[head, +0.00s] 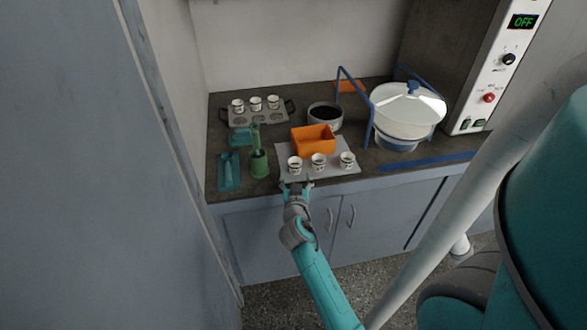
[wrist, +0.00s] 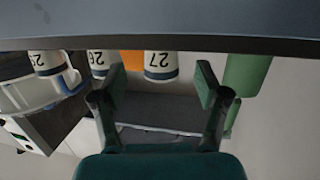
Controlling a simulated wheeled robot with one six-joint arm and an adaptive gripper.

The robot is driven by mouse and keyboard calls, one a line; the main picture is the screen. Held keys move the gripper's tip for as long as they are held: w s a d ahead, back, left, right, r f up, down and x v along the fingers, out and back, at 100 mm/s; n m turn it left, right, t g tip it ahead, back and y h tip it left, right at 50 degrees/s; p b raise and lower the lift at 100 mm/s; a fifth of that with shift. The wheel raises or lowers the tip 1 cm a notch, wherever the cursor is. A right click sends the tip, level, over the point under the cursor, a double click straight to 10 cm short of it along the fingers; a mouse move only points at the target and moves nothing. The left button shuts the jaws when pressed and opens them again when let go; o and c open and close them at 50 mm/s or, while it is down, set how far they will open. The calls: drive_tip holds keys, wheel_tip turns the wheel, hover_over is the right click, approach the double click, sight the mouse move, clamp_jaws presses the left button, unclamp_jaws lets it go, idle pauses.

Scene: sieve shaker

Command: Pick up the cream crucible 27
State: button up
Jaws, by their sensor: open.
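The cream crucible 27 (wrist: 161,65) shows its number upside down in the wrist view, because that picture is inverted. In the head view it is the leftmost of three crucibles (head: 295,164) on the front of a light grey mat (head: 346,172). My gripper (head: 297,186) is at the counter's front edge, just in front of this crucible. In the wrist view my gripper (wrist: 161,80) is open and empty. Crucible 27 appears between its two fingers, seemingly beyond the tips; the exact gap is unclear.
Crucible 26 (wrist: 98,64) and another crucible (wrist: 47,63) stand beside 27. An orange box (head: 314,138) is behind them. A green mortar (head: 259,164) stands left. A rack (head: 258,118) holding three crucibles is behind left. A white-lidded vessel (head: 409,108) stands right.

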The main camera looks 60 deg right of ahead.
sight(295, 171)
drive_tip(key=shift+x, duration=2.95)
drive_tip(key=c, duration=1.3)
drive_tip(key=shift+o, duration=0.2)
drive_tip(key=shift+r, duration=0.1)
